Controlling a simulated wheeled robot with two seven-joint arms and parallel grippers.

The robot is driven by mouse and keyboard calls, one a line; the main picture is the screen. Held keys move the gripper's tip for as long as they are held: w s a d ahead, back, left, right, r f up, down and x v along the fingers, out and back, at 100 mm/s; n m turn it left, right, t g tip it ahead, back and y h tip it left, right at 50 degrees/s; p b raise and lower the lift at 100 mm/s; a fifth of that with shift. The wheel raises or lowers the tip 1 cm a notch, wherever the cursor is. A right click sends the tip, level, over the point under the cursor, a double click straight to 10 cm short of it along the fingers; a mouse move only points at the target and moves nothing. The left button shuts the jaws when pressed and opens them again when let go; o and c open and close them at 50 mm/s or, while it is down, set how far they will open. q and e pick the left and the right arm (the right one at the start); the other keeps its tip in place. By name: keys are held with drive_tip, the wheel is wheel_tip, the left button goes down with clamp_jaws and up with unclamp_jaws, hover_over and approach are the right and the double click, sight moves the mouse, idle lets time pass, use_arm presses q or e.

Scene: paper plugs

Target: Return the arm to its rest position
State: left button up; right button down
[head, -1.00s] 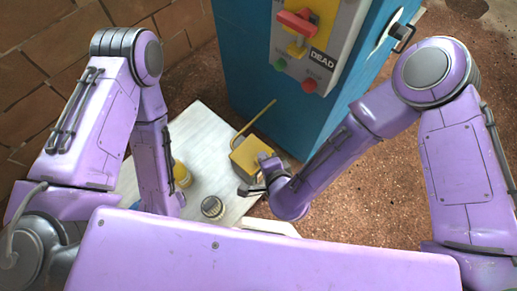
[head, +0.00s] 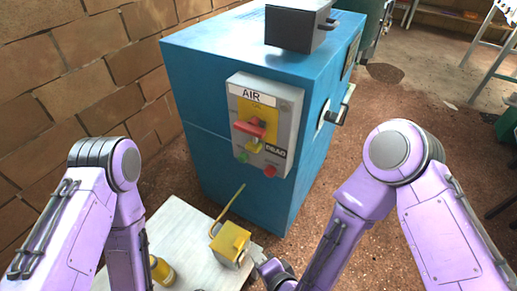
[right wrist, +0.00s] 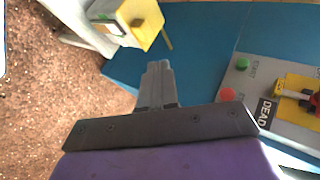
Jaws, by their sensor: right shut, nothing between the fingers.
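My right arm (head: 345,215) is bent, with its forearm reaching down and inward in the head view. My right gripper (head: 262,266) is low in that view, close to the yellow box (head: 231,240) on the white table (head: 180,226). In the right wrist view my right gripper (right wrist: 159,66) has its fingers together with nothing between them. The yellow box also shows there (right wrist: 128,20), beyond the fingertips and apart from them. My left arm (head: 124,225) hangs at the left of the head view; its gripper is out of the picture.
A blue cabinet (head: 225,150) stands behind the table, with a grey panel (head: 285,110) bearing a red handle (head: 250,128) and green and red buttons. A yellow bottle (head: 161,271) stands on the table. A brick wall (head: 70,75) is at left.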

drive_tip(key=s+d+f+n+g+h+p, duration=0.1)
drive_tip(key=s+d+f+g+h, duration=0.1)
drive_tip(key=d, duration=0.8)
drive_tip(key=s+d+f+n+g+h, duration=0.1)
drive_tip(key=s+d+f+g+h, duration=0.1)
drive_tip(key=d, duration=0.8)
drive_tip(key=s+d+f+n+g+h+p, duration=0.1)
drive_tip(key=s+d+f+n+g+h, duration=0.1)
drive_tip(key=s+d+f+h, duration=0.2)
drive_tip(key=s+d+h, duration=0.1)
drive_tip(key=s+d, duration=0.2)
drive_tip(key=d, duration=0.3)
drive_tip(key=shift+d+f+p, duration=0.15)
drive_tip(key=shift+d+p, duration=0.15)
